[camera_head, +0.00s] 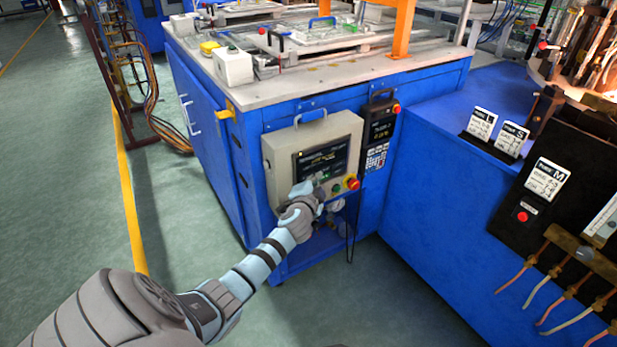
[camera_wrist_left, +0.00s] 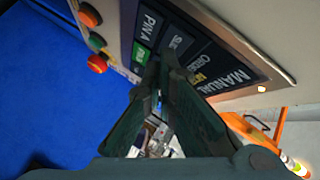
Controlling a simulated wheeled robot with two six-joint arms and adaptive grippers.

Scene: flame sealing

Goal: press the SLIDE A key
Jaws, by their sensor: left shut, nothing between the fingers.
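The beige control box (camera_head: 312,140) hangs on the front of the blue cabinet, with a dark screen (camera_head: 322,160). In the left wrist view the screen (camera_wrist_left: 205,45) appears turned, with lines reading MANUAL, PIN A and, partly hidden, one starting with S (camera_wrist_left: 176,42). A green key (camera_wrist_left: 140,54) is beside PIN A. My left gripper (camera_head: 308,188) is at the screen's lower part. Its fingers (camera_wrist_left: 165,62) are shut and empty, their tips over the screen close to the S line and the green key. I cannot tell whether they touch. My right gripper is not in view.
A red button (camera_head: 352,183) and a green button (camera_head: 336,188) sit right of my gripper on the box. A handheld keypad unit (camera_head: 378,135) hangs to the right. The cabinet top (camera_head: 270,95) carries fixtures.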

